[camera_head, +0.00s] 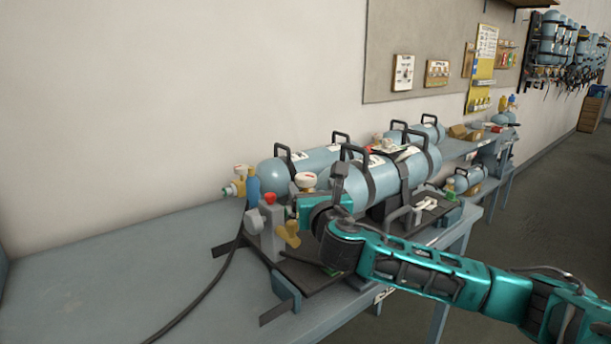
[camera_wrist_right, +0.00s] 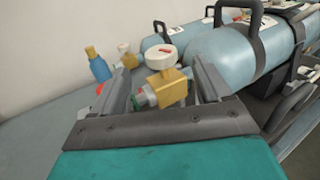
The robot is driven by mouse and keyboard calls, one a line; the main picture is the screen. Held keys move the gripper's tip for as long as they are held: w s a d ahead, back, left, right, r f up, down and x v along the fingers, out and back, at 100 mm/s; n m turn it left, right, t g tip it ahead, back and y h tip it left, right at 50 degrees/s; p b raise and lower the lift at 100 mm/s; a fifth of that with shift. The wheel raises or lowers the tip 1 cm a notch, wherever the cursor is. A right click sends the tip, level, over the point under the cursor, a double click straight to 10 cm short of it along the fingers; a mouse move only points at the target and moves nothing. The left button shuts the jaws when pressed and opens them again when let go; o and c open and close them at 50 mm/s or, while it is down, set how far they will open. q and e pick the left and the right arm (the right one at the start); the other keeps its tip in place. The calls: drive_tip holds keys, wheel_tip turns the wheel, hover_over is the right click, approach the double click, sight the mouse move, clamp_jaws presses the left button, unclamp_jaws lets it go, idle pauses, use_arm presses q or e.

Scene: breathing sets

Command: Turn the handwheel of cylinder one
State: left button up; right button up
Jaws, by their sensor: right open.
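Pale blue cylinders with black carry handles lie on the bench; the front cylinder (camera_head: 380,178) is nearest my right arm and also shows in the right wrist view (camera_wrist_right: 225,60). A cream round handwheel (camera_head: 306,180) tops its brass valve (camera_wrist_right: 167,87). In the right wrist view the handwheel (camera_wrist_right: 160,55) stands just beyond and between the spread fingers of my right gripper (camera_wrist_right: 165,85), which is open and empty. I cannot tell whether either finger touches the valve. In the head view my arm hides part of the front cylinder. My left gripper is not in view.
A grey stand with a red knob (camera_head: 269,198) and yellow fitting (camera_head: 290,232) stands close by on the bench. A black hose (camera_head: 205,290) runs over the bench (camera_head: 90,285), whose left part is clear. A blue bottle-shaped part (camera_wrist_right: 97,65) shows behind the left finger.

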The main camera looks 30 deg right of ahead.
sight(309, 179)
drive_tip(key=x, duration=0.8)
drive_tip(key=shift+c, duration=0.5)
drive_tip(key=c, duration=0.9)
drive_tip(key=shift+o, duration=0.2)
